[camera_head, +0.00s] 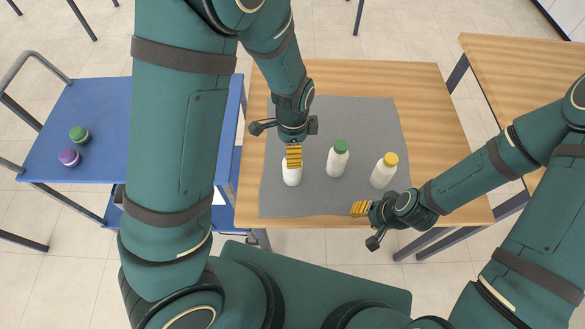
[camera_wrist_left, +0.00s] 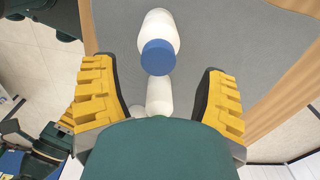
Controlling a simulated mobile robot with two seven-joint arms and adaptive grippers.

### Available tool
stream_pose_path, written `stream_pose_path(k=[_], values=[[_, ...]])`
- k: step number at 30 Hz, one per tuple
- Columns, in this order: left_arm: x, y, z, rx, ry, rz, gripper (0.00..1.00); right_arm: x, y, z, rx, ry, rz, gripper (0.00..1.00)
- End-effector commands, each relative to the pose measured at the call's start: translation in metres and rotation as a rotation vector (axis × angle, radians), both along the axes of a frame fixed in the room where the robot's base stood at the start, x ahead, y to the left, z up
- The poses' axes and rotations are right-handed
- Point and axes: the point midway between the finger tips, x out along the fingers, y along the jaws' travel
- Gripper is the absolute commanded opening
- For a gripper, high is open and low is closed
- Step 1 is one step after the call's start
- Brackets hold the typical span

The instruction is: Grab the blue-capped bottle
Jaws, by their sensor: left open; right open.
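The blue-capped bottle shows in the left wrist view, with its blue cap (camera_wrist_left: 157,57) and white body (camera_wrist_left: 159,28) between and just beyond my left fingers. In the head view only its white body (camera_head: 292,176) shows; the cap is hidden behind my left gripper (camera_head: 293,157). That gripper is open, with one yellow finger on either side and a gap to the bottle on both sides in the wrist view. My right gripper (camera_head: 361,209) is open and empty near the table's front edge, close to the yellow-capped bottle.
A green-capped bottle (camera_head: 338,162) and a yellow-capped bottle (camera_head: 383,174) stand upright to the right on the grey mat (camera_head: 365,115). The mat lies on a wooden table (camera_head: 440,130). A blue cart (camera_head: 100,105) at left holds a green and a purple round item.

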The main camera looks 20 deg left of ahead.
Motion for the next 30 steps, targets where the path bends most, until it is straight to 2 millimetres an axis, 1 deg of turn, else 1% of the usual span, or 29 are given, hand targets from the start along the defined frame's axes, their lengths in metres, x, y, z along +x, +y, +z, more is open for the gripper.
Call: stream_pose_path(k=[4,9,12,15,21,22,23,24,26,27,28,30], values=[[-0.002,0.000,-0.015,0.001,0.003,-0.001,0.74,-0.001,0.000,-0.004,0.000,0.002,0.002,0.47],[-0.004,0.001,-0.040,0.002,0.004,0.000,0.74,-0.003,0.001,-0.010,0.002,0.006,0.006,0.47],[-0.003,0.000,-0.049,0.001,0.001,0.000,0.74,-0.004,0.001,-0.011,0.002,0.008,0.006,0.47],[-0.003,0.000,-0.053,0.001,0.001,-0.001,0.74,-0.004,0.001,-0.012,0.002,0.009,0.008,0.47],[-0.003,0.000,-0.052,0.000,0.000,-0.001,0.74,-0.004,0.001,-0.011,0.002,0.009,0.007,0.47],[-0.003,0.000,-0.052,0.000,0.000,0.000,0.68,-0.004,0.001,-0.011,0.002,0.009,0.007,0.47],[-0.003,0.000,-0.052,0.000,0.000,0.000,0.57,-0.004,0.001,-0.011,0.002,0.008,0.006,0.47],[-0.003,0.000,-0.052,0.000,0.000,0.000,0.43,-0.004,0.001,-0.011,0.002,0.008,0.006,0.47],[-0.003,0.000,-0.052,0.000,0.000,0.000,0.22,-0.004,0.001,-0.011,0.002,0.008,0.006,0.47],[-0.003,0.000,-0.052,0.000,0.000,0.000,0.08,-0.004,0.001,-0.011,0.002,0.008,0.006,0.47],[-0.003,0.000,-0.052,0.000,0.000,0.000,0.00,-0.004,0.001,-0.011,0.002,0.008,0.006,0.47],[-0.002,0.000,-0.052,0.000,-0.001,0.000,0.00,-0.004,0.001,-0.011,0.002,0.008,0.006,0.47]])
